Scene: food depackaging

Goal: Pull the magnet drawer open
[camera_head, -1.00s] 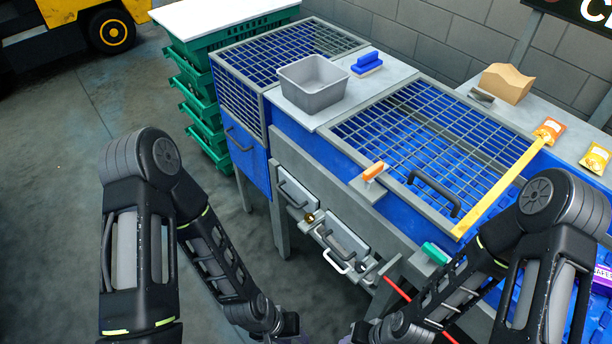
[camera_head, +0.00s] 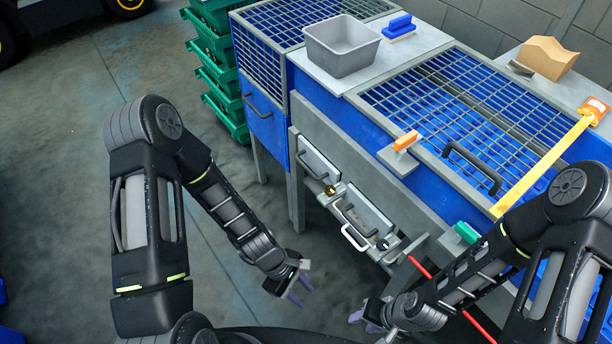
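A white loop handle (camera_head: 355,238) sits below the right panel, and a brass knob (camera_head: 329,190) sits between the panels. Which one is the magnet drawer I cannot tell; none is clearly pulled out. My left gripper (camera_head: 300,291) is open and empty, in front of and below the panels, apart from them. My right gripper (camera_head: 364,322) looks open and empty near the bottom edge, below the white handle.
A red bar (camera_head: 418,264) slants down beside my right arm. Green crates (camera_head: 222,88) stand at the left. The floor before the panels is free.

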